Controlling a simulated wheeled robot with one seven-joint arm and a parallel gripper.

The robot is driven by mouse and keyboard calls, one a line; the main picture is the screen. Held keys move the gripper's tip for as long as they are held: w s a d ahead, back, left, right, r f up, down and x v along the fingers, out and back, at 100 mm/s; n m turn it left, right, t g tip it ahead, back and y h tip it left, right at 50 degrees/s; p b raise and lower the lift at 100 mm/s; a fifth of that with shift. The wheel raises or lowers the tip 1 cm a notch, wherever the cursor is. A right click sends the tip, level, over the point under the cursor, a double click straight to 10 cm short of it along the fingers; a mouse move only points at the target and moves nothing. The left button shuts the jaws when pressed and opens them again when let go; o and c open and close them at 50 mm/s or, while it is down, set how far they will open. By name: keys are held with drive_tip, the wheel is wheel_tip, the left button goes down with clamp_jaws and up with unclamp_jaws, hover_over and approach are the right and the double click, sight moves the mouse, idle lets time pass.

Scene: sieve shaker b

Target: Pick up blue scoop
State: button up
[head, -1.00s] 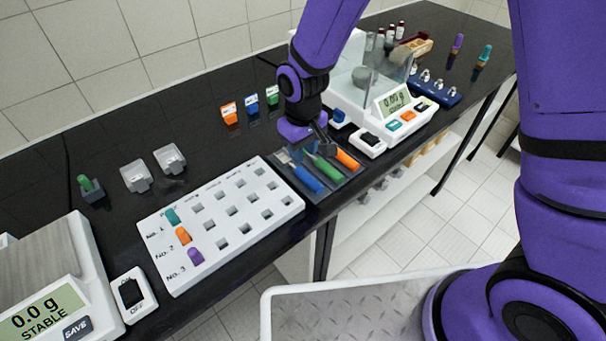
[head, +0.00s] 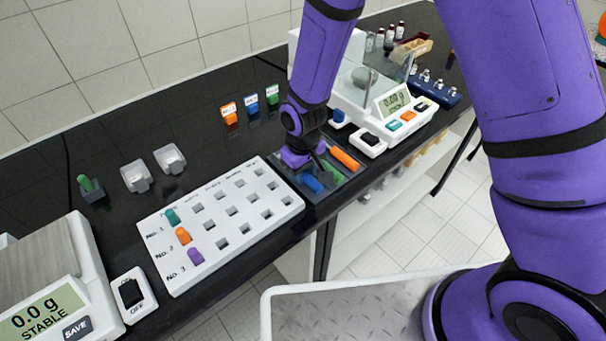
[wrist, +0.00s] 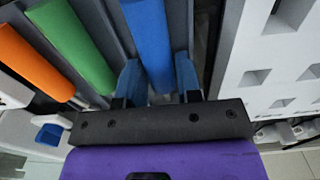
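The blue scoop (wrist: 150,45) lies in a grey tray (head: 350,180), its handle running up between my gripper's two blue fingers in the wrist view. My gripper (wrist: 160,75) has its fingers spread, one on each side of the blue handle, with a gap visible at least on the right. In the head view the gripper is low over the tray and partly covers the blue scoop (head: 312,183). A green scoop (wrist: 82,50) and an orange scoop (wrist: 32,62) lie beside it in the same tray.
A white perforated rack (head: 222,218) stands just left of the tray. A balance with a glass shield and display (head: 392,103) stands to the right. Small orange, blue and green label blocks (head: 251,104) stand behind. The black bench is clear between them.

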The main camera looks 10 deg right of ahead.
drive_tip(key=shift+c, duration=0.5)
drive_tip(key=c, duration=0.4)
drive_tip(key=shift+r, duration=0.2)
